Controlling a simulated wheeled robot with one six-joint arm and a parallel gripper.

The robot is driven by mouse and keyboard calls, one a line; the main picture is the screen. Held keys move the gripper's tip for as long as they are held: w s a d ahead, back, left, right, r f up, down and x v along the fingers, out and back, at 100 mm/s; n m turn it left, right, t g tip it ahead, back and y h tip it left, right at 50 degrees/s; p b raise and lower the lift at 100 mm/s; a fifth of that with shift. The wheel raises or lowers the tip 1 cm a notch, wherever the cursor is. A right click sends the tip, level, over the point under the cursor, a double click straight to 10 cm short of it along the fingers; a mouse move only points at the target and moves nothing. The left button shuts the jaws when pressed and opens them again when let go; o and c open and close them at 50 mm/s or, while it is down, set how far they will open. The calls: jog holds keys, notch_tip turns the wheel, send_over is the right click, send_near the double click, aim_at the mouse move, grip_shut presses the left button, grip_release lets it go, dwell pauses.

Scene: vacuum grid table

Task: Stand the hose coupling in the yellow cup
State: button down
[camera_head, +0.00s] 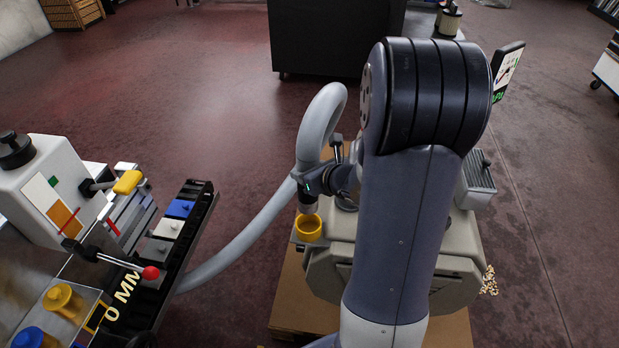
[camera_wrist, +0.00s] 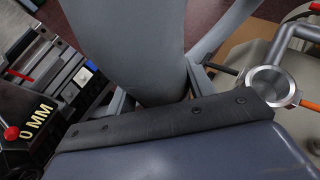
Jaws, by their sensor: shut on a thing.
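The grey hose (camera_head: 240,240) rises from the left, arches over in a loop and comes down to my gripper (camera_head: 312,184). The yellow cup (camera_head: 309,228) lies just below the coupling in the head view. I cannot tell whether the coupling's tip is above the cup's rim or inside it. In the wrist view a thick grey hose (camera_wrist: 143,50) fills the upper middle, and I cannot make out the yellow cup there.
A grey machine (camera_head: 345,265) stands behind my arm. A round metal collar (camera_wrist: 270,82) shows at right in the wrist view. At left are a white device (camera_head: 55,185) with a red-knobbed lever (camera_head: 150,272), and a black rack (camera_head: 195,225) with coloured blocks. Open floor lies behind.

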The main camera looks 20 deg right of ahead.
dwell(0.5)
notch_tip(320, 180, down, 6)
jog(key=b, duration=0.6)
jog(key=shift+r, duration=0.15)
jog(key=shift+s+f+b, duration=0.1)
jog(key=shift+f+b, duration=0.2)
jog(key=shift+b, duration=0.55)
dwell(0.8)
jog(key=c, duration=0.5)
grip_release()
jog(key=shift+f, duration=0.1)
jog(key=shift+s, duration=0.1)
jog(key=shift+p+v, duration=1.4)
jog(key=shift+v, duration=4)
